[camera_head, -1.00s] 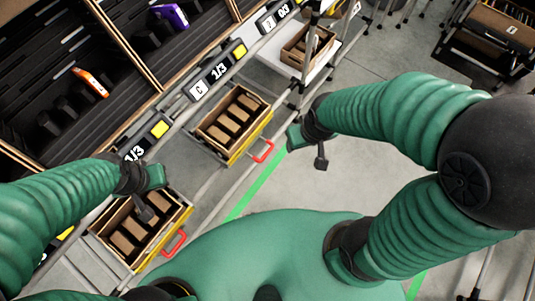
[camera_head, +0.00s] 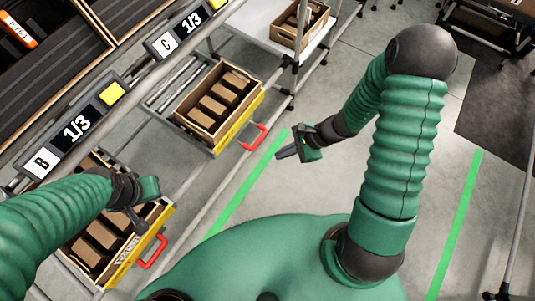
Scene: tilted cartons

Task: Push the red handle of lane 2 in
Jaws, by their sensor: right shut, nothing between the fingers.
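Two red handles show on the yellow fronts of two wooden cartons. The upper red handle (camera_head: 254,138) is on the carton (camera_head: 252,117) below label C. The lower red handle (camera_head: 152,252) is on the carton (camera_head: 163,213) beside label B. No lane number is readable on either. My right gripper (camera_head: 282,154) is shut and empty, just right of and slightly below the upper handle in the picture, apart from it. My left gripper (camera_head: 136,221) hangs over the lower carton and hides part of it; its finger opening is unclear.
Label plates C (camera_head: 176,37) and B (camera_head: 67,131) run along the rack rail. Another wooden carton (camera_head: 291,36) stands on a white shelf at the top. A metal rail runs beside the cartons. The grey floor is open, with green tape (camera_head: 245,186).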

